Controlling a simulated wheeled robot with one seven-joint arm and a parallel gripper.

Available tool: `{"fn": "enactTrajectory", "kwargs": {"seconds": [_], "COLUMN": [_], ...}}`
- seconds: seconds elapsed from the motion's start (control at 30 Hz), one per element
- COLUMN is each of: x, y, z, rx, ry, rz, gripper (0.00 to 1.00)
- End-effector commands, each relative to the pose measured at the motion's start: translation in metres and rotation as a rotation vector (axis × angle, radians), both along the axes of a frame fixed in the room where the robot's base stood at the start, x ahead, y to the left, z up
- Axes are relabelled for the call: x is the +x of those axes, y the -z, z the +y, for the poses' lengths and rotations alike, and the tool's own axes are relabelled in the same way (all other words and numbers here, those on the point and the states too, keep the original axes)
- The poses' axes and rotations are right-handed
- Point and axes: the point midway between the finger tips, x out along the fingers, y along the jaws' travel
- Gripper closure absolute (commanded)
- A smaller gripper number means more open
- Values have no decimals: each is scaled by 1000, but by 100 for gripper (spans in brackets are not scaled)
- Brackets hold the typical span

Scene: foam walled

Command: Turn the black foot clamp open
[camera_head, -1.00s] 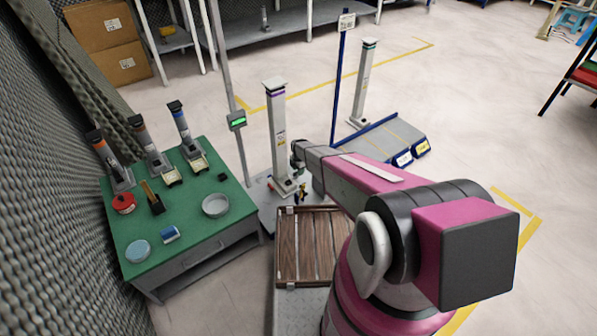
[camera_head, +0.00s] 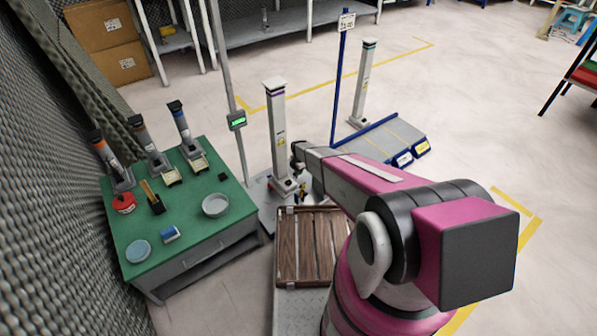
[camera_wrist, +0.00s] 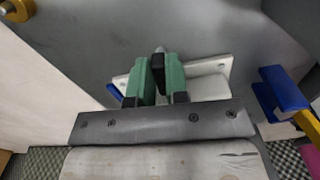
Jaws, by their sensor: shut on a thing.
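In the wrist view my gripper (camera_wrist: 160,75) has its two green fingers close together with a narrow dark grey piece between them, which I take to be the black foot clamp (camera_wrist: 159,56). Most of the clamp is hidden by the fingers. They are over a pale foot plate (camera_wrist: 213,82) on a grey surface. In the head view the white column (camera_head: 277,125) stands upright, and my arm reaches to the right side of its foot (camera_head: 286,187). The fingertips are too small to read there.
Blue clamps stand at the right (camera_wrist: 284,92) and left (camera_wrist: 115,91) of the plate in the wrist view. A brass knob (camera_wrist: 17,9) is at upper left. In the head view, a green table (camera_head: 190,225) is left, a wooden pallet (camera_head: 312,250) nearer, and a second column (camera_head: 362,85) behind.

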Motion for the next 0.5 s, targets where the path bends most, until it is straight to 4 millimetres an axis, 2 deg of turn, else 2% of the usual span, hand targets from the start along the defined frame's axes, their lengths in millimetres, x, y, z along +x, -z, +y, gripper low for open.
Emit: {"fn": "enactTrajectory", "kwargs": {"seconds": [0.5], "x": [-5], "y": [-1], "z": [-2], "rx": [0], "ry": [446], "rz": [0], "gripper": [100]}}
